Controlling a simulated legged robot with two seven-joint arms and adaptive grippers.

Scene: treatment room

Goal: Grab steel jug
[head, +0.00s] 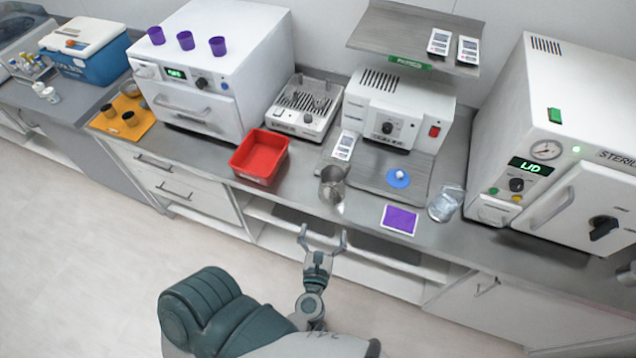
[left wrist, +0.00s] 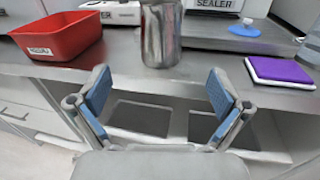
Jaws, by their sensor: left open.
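The steel jug (head: 332,184) stands upright on the counter, near its front edge, between the red bin and the purple pad. In the left wrist view the jug (left wrist: 160,36) is straight ahead, at the top middle, with its top cut off by the frame. My left gripper (head: 322,232) is open and empty, in front of the counter's edge and short of the jug. In the left wrist view its two blue-padded fingers (left wrist: 158,92) are spread wide, with the jug beyond the gap between them. My right gripper is not in view.
A red bin (head: 259,157) stands left of the jug. A purple pad (head: 400,220) and a clear glass beaker (head: 446,203) are to its right. A sealer machine (head: 398,112) and a blue disc (head: 398,178) are behind. The counter's front edge lies between gripper and jug.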

